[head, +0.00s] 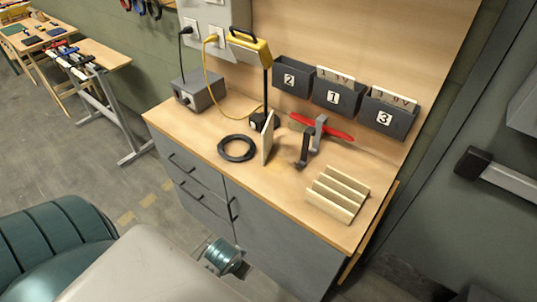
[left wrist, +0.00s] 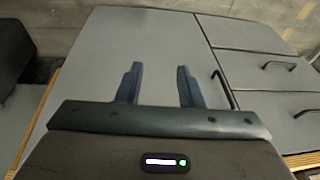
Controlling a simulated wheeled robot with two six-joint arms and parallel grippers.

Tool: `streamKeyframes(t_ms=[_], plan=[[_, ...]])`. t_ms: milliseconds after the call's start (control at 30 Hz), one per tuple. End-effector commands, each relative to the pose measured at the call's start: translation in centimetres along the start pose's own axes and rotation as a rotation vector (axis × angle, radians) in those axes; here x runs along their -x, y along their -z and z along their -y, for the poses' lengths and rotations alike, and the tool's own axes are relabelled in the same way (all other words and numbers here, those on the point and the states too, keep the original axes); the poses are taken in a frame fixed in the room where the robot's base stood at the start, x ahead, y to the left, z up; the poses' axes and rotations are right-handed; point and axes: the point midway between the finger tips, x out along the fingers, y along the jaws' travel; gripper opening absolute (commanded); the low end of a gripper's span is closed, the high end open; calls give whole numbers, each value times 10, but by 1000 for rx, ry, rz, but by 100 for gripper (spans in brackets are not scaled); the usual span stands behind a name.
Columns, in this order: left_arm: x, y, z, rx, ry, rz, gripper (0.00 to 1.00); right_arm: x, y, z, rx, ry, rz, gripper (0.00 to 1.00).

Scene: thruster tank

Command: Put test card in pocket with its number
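Three dark grey pockets hang on the wooden back panel: pocket 2 (head: 291,79), pocket 1 (head: 334,98) and pocket 3 (head: 384,118). A pale card with print (head: 336,75) rises out of pocket 1, and another (head: 394,98) out of pocket 3. No card shows above pocket 2. A pale flat piece (head: 267,140) stands upright on the bench beside a black ring; its number cannot be read, and I cannot tell if it is the test card. My left gripper (left wrist: 160,75) is open and empty before the grey cabinet front. My right gripper is not in view.
The wooden bench (head: 190,137) carries a black ring (head: 237,148), a grey box (head: 198,92), a red-handled tool (head: 335,131), a black upright bracket (head: 305,148) and a slotted wooden rack (head: 338,194). A yellow lamp (head: 250,46) stands behind. The bench's front edge is clear.

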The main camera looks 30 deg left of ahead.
Motion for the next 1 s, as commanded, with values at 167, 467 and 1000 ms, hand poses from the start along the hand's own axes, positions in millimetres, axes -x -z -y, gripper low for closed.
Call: streamKeyframes(t_ms=[167,467,1000], plan=[[78,60,12,14,5,-45,34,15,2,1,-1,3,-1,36],[114,145,38,65,17,-68,34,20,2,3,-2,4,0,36],[186,362,141,297,38,-101,34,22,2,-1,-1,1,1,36]])
